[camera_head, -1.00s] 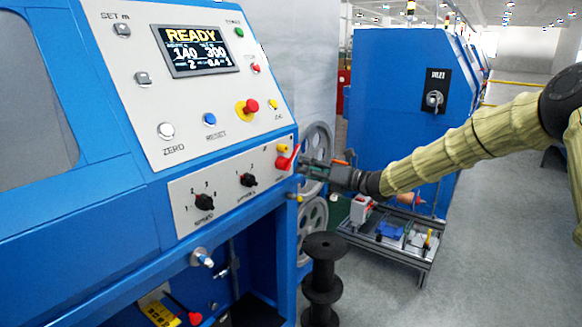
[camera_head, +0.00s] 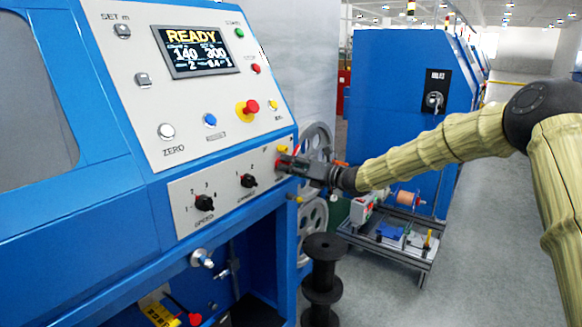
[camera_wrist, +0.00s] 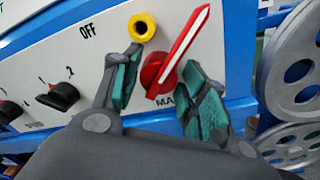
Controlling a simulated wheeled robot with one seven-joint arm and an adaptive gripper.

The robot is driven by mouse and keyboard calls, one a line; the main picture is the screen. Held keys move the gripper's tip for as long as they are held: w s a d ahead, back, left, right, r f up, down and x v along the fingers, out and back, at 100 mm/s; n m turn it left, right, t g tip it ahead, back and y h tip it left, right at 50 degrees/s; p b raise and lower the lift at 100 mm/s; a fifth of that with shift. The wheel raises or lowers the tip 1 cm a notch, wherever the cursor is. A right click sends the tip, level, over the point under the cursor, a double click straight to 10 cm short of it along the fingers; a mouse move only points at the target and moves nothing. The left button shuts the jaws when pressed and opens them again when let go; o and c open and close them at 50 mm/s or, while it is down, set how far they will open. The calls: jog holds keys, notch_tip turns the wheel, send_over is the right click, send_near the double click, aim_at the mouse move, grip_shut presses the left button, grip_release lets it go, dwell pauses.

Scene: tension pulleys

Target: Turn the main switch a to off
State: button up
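The main switch (camera_wrist: 162,72) is a red rotary knob with a long lever carrying a white stripe. In the wrist view its lever points up and to the right, away from the OFF label (camera_wrist: 88,32) at upper left. My gripper (camera_wrist: 163,66) is open, with one green-padded finger on each side of the red knob. I cannot tell whether either pad touches it. In the head view my gripper (camera_head: 284,165) is at the right end of the lower panel and hides most of the switch; only a bit of red shows.
A yellow ring (camera_wrist: 142,27) sits just above the switch. Black selector knobs (camera_head: 248,181) are to its left on the panel. A red emergency button (camera_head: 251,106) is above. Grey pulley wheels (camera_wrist: 297,70) stand close on the right. A black spool (camera_head: 322,280) stands below.

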grip_shut()
jog(key=shift+f+b, duration=0.1)
jog(key=shift+b, duration=0.6)
jog(key=n+b, duration=0.2)
jog(key=b, duration=0.2)
jog(key=shift+f, duration=0.2)
jog(key=n+b, duration=0.4)
jog(key=b, duration=0.6)
jog(key=shift+n+b, duration=0.35)
jog(key=shift+n, duration=0.05)
jog(key=n+b, duration=0.1)
jog(key=b, duration=0.3)
jog(key=n+b, duration=0.2)
jog(key=b, duration=0.1)
jog(key=shift+s+a+r+n+h+b, duration=0.1)
jog(key=shift+r+n+h+b, duration=0.05)
jog(key=shift+n+h+b, duration=0.2)
jog(key=shift+r+n+b, duration=0.15)
jog(key=shift+n+b, duration=0.2)
jog(key=shift+b, duration=0.6)
jog(key=shift+r+n+b, duration=0.15)
jog(key=shift+n+b, duration=0.15)
jog(key=shift+b, duration=0.05)
